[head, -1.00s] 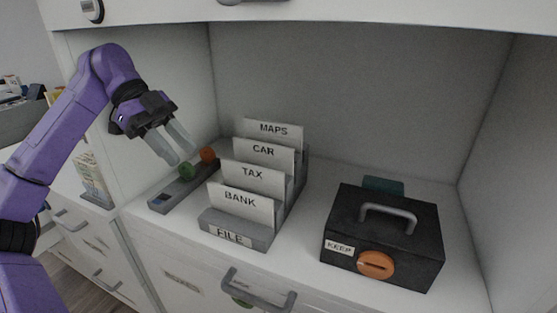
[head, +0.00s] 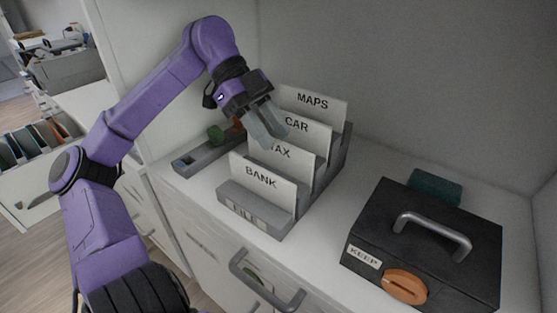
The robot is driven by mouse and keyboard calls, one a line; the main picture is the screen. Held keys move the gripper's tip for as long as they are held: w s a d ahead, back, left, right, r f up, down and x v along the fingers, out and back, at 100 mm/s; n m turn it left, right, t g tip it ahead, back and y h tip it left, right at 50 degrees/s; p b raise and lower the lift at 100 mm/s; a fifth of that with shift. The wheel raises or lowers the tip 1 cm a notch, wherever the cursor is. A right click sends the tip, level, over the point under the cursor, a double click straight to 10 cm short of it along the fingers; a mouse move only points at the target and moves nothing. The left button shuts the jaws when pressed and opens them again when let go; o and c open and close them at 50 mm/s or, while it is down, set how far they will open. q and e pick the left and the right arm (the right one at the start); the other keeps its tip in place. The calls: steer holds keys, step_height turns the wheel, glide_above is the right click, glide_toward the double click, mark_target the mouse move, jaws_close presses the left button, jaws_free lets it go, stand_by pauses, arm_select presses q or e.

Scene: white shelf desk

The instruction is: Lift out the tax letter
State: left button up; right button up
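The tax letter (head: 300,167) is a white card marked TAX, standing upright in the grey file rack (head: 283,226), behind the BANK card (head: 262,184) and in front of the CAR card (head: 318,139). My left gripper (head: 275,142) is open and empty, with its fingers pointing down at the upper left of the tax letter. The fingers cover that corner and part of the T. I cannot tell whether they touch the card or straddle it. My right gripper is not in view.
The MAPS card (head: 313,102) stands at the back of the rack. A grey tray with a green knob (head: 215,134) lies left of the rack. A black box (head: 420,240) with a handle, KEEP label and orange knob stands right. White shelf surface is free between rack and box.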

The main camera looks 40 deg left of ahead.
arm_select(q)
steer(key=shift+x, duration=0.8)
jaws_close()
